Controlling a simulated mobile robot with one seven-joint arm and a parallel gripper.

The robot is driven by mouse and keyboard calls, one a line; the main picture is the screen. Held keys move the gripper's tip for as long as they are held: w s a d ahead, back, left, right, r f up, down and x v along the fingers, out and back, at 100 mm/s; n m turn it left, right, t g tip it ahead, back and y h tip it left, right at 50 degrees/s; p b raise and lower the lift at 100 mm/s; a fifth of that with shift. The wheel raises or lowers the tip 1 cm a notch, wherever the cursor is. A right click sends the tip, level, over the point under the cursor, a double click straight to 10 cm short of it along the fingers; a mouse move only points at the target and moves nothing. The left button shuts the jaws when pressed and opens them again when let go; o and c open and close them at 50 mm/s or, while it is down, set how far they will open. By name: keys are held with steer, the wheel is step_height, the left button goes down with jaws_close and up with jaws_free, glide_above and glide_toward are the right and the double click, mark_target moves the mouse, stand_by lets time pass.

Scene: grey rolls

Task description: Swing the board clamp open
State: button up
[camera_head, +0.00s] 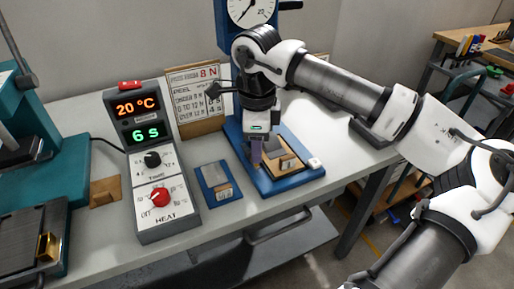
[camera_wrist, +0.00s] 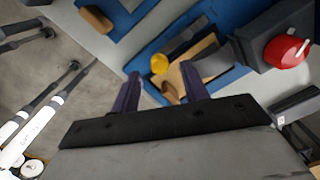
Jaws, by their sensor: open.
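The blue fixture base (camera_head: 310,177) lies on the bench under the dial gauge stand. A tan board (camera_head: 283,163) with a grey strip sits on it, partly hidden by my gripper; the board (camera_wrist: 205,45) also shows in the wrist view. A round yellow knob (camera_wrist: 159,64) is beside the tan piece. I cannot tell clearly which part is the board clamp or how it is set. My gripper (camera_head: 256,155) points down over the base's left part. In the wrist view its dark purple fingers (camera_wrist: 161,91) are apart, with nothing seen held between them.
A heat and time control box (camera_head: 150,175) stands left, showing 20 °C and 6 s. A small blue plate (camera_head: 215,184) lies between it and the base. A teal press (camera_head: 65,200) is at far left. A card sign (camera_head: 195,90) stands behind. Bare bench lies in front.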

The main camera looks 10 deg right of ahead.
step_height(320, 180, up, 12)
steer(key=shift+s+f, duration=0.25)
steer(key=shift+s, duration=0.05)
